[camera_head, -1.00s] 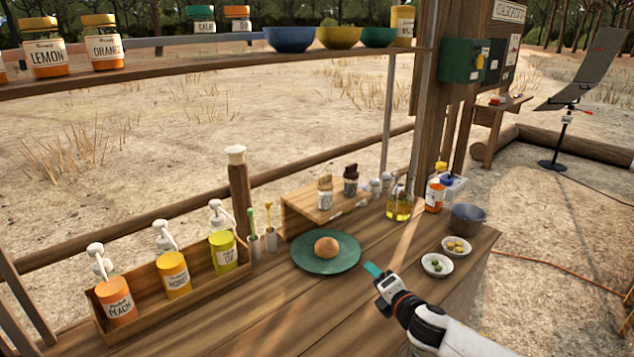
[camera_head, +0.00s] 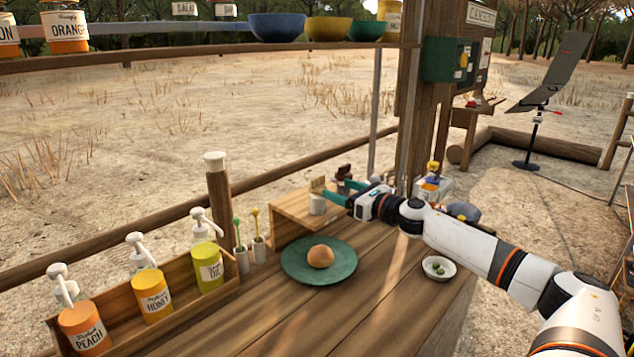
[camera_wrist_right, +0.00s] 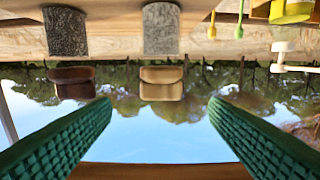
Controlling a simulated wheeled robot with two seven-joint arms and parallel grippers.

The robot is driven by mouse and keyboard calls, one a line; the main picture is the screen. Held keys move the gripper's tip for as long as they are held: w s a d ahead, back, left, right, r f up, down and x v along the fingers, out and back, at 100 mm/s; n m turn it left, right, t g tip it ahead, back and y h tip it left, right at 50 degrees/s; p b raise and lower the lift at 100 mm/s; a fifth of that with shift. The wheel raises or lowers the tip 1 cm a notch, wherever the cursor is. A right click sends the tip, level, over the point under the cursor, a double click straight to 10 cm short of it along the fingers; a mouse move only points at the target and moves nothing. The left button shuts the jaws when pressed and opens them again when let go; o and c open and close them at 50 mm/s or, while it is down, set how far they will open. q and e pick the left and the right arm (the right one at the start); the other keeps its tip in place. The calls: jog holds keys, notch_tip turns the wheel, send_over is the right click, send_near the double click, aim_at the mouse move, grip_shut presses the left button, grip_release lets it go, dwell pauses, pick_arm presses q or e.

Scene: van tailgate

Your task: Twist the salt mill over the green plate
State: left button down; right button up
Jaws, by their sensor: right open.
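The green plate (camera_head: 290,268) lies on the counter with a round brown bun (camera_head: 320,256) on it. Two mills stand side by side on the small wooden riser behind the plate. The tan-topped mill (camera_head: 317,203), seemingly the salt mill, and the dark-topped mill (camera_head: 343,172) are partly covered by my right gripper (camera_head: 341,192); labels are unreadable. The right wrist view is upside down and shows the tan-topped mill (camera_wrist_right: 162,30) ahead between the open green fingers (camera_wrist_right: 160,103), apart from them. The dark-topped mill (camera_wrist_right: 66,32) stands beside it. My left gripper is out of view.
A wooden rack with pump bottles (camera_head: 152,296) stands at the left, beside small holders with utensils (camera_head: 259,248). A wooden post (camera_head: 218,200) rises behind. A white bowl (camera_head: 438,268) sits right of the plate. The counter in front is clear.

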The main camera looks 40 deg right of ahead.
aim_at(320, 181)
jog(key=shift+w+a+r+p, duration=0.1)
jog(key=shift+w+r+p, duration=0.1)
jog(key=shift+w, duration=0.3)
jog(key=shift+w+r+p, duration=0.1)
jog(key=shift+w+p, duration=0.05)
jog(key=shift+w, duration=0.35)
jog(key=w+p, duration=0.1)
jog(key=w, duration=0.1)
jog(key=w+p, duration=0.1)
jog(key=w, duration=0.2)
jog(key=shift+w+a+f, duration=0.1)
jog(key=shift+w+a, duration=0.05)
jog(key=shift+a, duration=0.05)
jog(key=shift+w+a+f+p, duration=0.1)
jog(key=shift+w+f+p, duration=0.05)
jog(key=shift+w+p, duration=0.35)
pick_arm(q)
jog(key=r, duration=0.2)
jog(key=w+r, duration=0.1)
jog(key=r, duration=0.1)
pick_arm(e)
jog(key=shift+c, duration=0.2)
